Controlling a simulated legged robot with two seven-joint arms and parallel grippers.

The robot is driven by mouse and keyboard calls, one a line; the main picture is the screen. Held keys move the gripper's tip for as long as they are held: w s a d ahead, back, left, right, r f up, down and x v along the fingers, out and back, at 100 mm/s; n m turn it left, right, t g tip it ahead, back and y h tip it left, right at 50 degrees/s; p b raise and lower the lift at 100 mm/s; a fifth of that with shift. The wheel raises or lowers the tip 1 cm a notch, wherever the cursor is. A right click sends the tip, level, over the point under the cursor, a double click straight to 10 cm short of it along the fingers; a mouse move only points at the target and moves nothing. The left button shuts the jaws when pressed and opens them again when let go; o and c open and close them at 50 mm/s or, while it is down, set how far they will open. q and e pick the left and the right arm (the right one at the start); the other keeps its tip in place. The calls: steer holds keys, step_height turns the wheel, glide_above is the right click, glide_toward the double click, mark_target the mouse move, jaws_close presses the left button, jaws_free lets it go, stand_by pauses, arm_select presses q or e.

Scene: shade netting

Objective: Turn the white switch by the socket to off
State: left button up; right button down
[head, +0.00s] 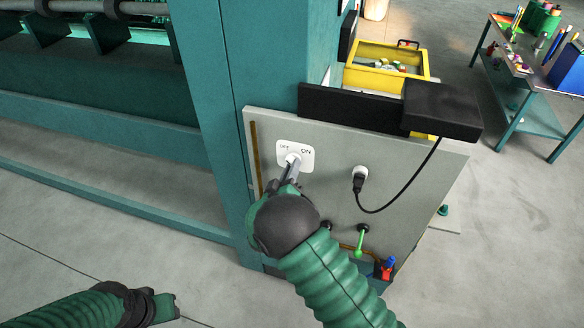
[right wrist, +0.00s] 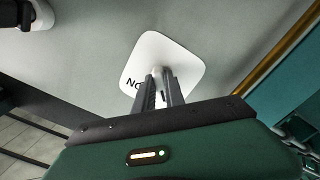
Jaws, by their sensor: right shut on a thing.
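The white switch (head: 295,148) is a plate on the grey panel, with OFF at its upper left and ON at its upper right. My right gripper (head: 291,166) is shut on its small white knob, at the lower middle of the plate. In the right wrist view the plate (right wrist: 187,52) is behind the two fingers (right wrist: 160,84), which close around the knob. The fingers hide much of the knob, so I cannot tell which way it points. The white socket (head: 361,169) is to the right, with a black plug in it. My left gripper (head: 163,306) is low at the left, away from the panel.
A black cable (head: 408,188) hangs from the plug to a black box (head: 441,109) on the panel's top edge. Below are a green-handled tool (head: 361,239) and a small bin with red and blue items. A yellow crate (head: 372,77) stands behind. The floor at left is clear.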

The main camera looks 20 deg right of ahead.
steer(key=shift+s+a+f+n, duration=0.1)
steer(key=shift+f+n, duration=0.2)
steer(key=c, duration=1.7)
jaws_free()
steer(key=shift+c, duration=0.2)
steer(key=shift+o, duration=1.7)
steer(key=shift+r, duration=0.1)
steer(key=shift+r, duration=0.1)
